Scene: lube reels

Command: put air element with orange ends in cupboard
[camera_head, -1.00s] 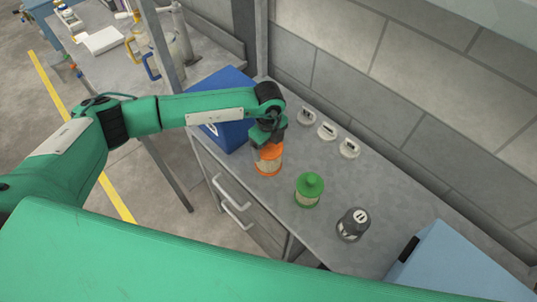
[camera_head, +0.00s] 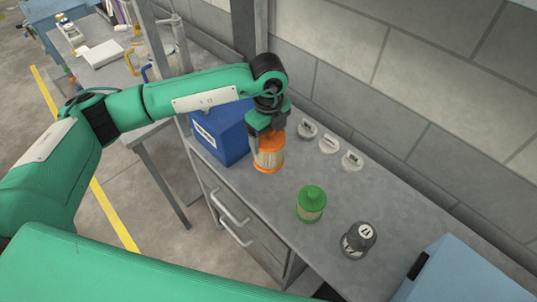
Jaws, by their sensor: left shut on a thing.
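The air element with orange ends (camera_head: 268,158) is a pale pleated cylinder with an orange cap and orange base. It is upright at the left part of the grey workbench top. My left gripper (camera_head: 267,135) comes down from above and is shut on its orange top. The element appears slightly raised, but I cannot tell how far it is off the top. The grey cupboard (camera_head: 222,192) under the workbench shows two pale handles on its front, and its front looks shut. My right gripper is not in view.
A green-capped element (camera_head: 311,203) and a dark canister (camera_head: 358,240) stand to the right. A blue bin (camera_head: 222,133) is close behind the gripper, and a light blue box (camera_head: 457,275) stands at the lower right.

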